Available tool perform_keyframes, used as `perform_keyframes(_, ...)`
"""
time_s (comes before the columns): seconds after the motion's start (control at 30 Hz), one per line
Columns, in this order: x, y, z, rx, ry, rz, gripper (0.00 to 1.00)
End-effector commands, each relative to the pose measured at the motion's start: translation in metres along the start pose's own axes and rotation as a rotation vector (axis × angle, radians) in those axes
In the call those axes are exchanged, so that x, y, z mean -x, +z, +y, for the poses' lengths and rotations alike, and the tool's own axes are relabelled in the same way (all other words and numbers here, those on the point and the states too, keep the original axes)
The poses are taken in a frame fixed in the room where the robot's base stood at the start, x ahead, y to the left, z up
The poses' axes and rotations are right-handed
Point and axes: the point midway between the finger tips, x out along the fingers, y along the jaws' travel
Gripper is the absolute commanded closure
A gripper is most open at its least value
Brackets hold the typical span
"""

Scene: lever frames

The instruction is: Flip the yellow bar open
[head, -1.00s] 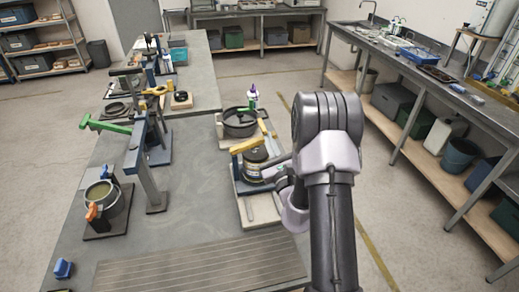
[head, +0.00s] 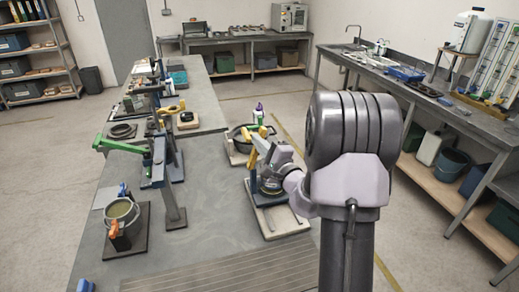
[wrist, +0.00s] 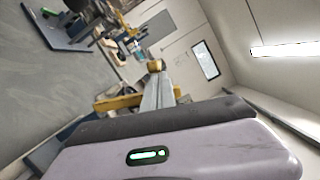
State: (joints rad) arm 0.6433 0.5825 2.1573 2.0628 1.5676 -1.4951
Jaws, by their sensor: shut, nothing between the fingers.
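The yellow bar (head: 261,144) is on a small station at the right edge of the near bench. It stands tilted up over a round can-like part (head: 270,184), with a blue support (head: 252,158) at its left. In the wrist view the yellow bar (wrist: 118,102) lies just beyond and beside the fingers. My gripper (wrist: 157,78) is shut and empty, pointing away from the wrist camera. In the head view my gripper (head: 277,157) is close to the right side of the bar, partly hidden by my wrist. I cannot tell whether they touch.
A black pan (head: 240,139) stands just behind the station. A green-handled lever stand (head: 125,146) and a pot with an orange handle (head: 122,210) are on the bench's left. A side counter (head: 440,105) runs along the right.

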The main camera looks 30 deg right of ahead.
Motion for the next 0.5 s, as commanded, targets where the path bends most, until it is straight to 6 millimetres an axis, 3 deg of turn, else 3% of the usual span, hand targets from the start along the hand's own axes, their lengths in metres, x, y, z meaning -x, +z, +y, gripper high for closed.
perform_keyframes(0.5,-0.009,0.035,0.022,0.376,0.093,-0.003,1.00)
